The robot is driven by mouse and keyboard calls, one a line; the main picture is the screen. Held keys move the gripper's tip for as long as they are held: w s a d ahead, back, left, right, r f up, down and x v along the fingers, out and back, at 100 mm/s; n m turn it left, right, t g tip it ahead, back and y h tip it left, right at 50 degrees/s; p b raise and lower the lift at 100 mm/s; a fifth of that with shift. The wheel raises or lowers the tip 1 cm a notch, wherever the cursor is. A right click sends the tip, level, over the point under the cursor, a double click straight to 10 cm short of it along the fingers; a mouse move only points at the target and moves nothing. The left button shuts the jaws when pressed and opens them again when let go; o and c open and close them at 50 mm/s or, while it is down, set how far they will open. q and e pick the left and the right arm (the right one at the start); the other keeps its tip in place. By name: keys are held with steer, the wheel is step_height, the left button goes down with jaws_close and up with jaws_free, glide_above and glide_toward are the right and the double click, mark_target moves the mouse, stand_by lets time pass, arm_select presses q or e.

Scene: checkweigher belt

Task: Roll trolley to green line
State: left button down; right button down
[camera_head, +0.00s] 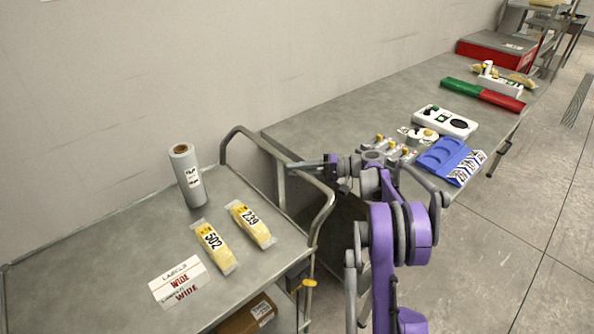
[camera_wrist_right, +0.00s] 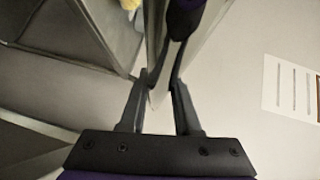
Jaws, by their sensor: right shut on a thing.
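The grey trolley (camera_head: 110,232) stands at the left against the wall, with a bent tube handle (camera_head: 240,131) at its right end. My right gripper (camera_head: 298,166) is at this handle, shut on it. In the right wrist view the two dark fingers (camera_wrist_right: 160,90) show with a dark bar (camera_wrist_right: 178,45) between them. On the trolley top are a grey label roll (camera_head: 187,175), packs marked 502 (camera_head: 214,246) and 239 (camera_head: 251,224), and a label card (camera_head: 178,281). My left gripper is out of view. No green floor line shows.
A long grey bench (camera_head: 335,112) stands right of the trolley, close to the handle. It carries a blue tray (camera_head: 446,158), a white panel (camera_head: 445,122), a green and red bar (camera_head: 483,93) and a red box (camera_head: 497,46). The tiled floor (camera_head: 490,250) at right is clear.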

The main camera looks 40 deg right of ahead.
steer(key=c, duration=0.6)
jaws_free()
steer(key=v, duration=1.1)
